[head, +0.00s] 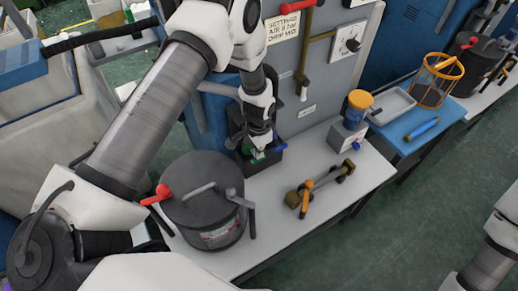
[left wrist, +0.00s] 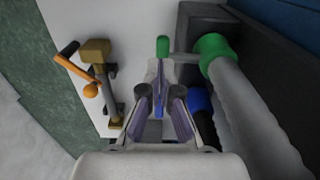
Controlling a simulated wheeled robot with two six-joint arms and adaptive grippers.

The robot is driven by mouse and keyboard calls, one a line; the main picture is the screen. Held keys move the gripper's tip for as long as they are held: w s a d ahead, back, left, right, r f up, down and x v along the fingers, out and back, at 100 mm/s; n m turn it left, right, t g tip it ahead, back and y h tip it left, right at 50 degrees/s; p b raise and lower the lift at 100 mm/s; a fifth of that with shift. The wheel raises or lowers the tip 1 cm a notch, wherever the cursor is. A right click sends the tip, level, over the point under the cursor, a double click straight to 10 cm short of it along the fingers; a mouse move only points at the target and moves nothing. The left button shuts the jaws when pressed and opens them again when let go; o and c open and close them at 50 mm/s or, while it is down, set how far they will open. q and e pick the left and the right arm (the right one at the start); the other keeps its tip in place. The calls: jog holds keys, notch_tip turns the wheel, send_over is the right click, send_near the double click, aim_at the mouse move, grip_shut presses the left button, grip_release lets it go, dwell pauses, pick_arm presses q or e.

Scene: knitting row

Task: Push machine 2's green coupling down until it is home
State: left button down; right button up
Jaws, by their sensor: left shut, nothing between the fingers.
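A green coupling (left wrist: 212,45) sits on the end of a thick pale hose in the left wrist view, at a dark block to the right of my fingers. In the head view a bit of green (head: 258,154) shows under my left gripper (head: 261,138), at the dark box (head: 264,160) by the grey panel; I cannot tell whether it is the coupling. My left gripper is shut and empty, and its fingertips (left wrist: 160,72) are beside the coupling in the wrist view. Whether they touch anything is unclear. My right gripper is out of view; only part of that arm shows.
A small green handle (left wrist: 163,47) lies just beyond the fingertips. A blue collar (left wrist: 199,100) is near the hose. A black lidded pot (head: 205,205) stands left on the bench, a brass-ended tool (head: 318,187) right. A yellow-capped jar unit (head: 352,118) stands farther right.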

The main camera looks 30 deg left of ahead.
pick_arm(q)
notch_tip(320, 180, up, 4)
jog(key=shift+f+p, duration=0.25)
jog(key=shift+p, duration=0.5)
jog(key=shift+r+b, duration=0.35)
jog(key=shift+b, duration=0.75)
notch_tip(320, 180, up, 8)
jog(key=b, duration=0.1)
jog(key=shift+r+b, duration=0.2)
jog(key=shift+b, duration=0.15)
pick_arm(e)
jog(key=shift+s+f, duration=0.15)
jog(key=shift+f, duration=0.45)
